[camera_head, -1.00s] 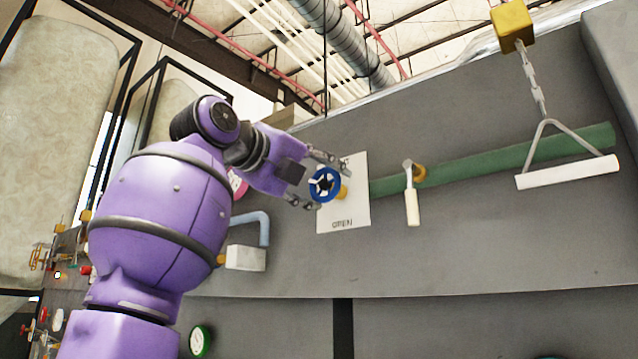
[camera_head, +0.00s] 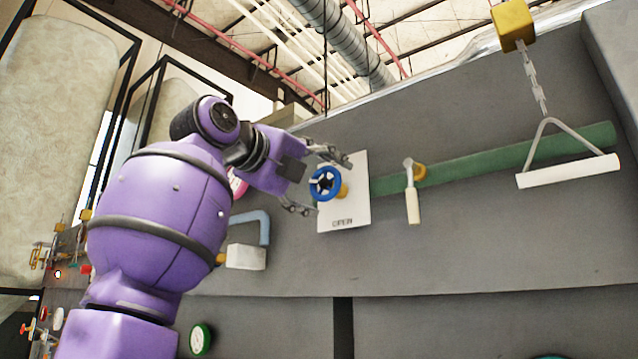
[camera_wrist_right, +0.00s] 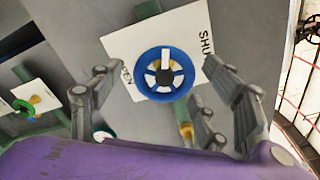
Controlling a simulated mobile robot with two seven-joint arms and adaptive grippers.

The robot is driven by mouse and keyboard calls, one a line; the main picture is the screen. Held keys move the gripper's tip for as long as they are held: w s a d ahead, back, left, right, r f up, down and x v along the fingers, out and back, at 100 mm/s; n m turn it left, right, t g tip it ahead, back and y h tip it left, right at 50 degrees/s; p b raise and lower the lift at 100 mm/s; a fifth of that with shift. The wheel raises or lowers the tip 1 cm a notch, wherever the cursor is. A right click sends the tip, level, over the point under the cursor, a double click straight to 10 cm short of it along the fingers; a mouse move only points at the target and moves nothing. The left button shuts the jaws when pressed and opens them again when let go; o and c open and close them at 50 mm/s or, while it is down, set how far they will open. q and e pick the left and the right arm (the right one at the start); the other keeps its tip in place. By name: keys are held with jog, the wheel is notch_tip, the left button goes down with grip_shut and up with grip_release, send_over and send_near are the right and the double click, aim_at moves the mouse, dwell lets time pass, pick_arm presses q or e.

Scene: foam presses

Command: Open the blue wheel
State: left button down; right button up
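The blue wheel (camera_head: 314,187) is mounted on a white plate (camera_head: 345,217) on the grey wall, with "OPEN" at the plate's lower edge. In the right wrist view the wheel (camera_wrist_right: 143,82) faces the camera. The plate there (camera_wrist_right: 120,45) has "SHU" at right and partly hidden letters at left. My right gripper (camera_head: 325,184) is open, its fingers on either side of the wheel. In the right wrist view the gripper (camera_wrist_right: 163,90) shows its fingers spread wide, with visible gaps to the rim. My left gripper is out of view.
A white-handled lever (camera_head: 412,205) and green pipe (camera_head: 480,165) are right of the plate. A hanging white bar (camera_head: 568,172) is further right. A white block on a blue bent pipe (camera_head: 245,257) sits below my right arm. A green-rimmed gauge (camera_head: 200,339) is lower down.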

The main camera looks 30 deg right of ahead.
jog(key=shift+s+r, duration=0.1)
jog(key=v, duration=1.2)
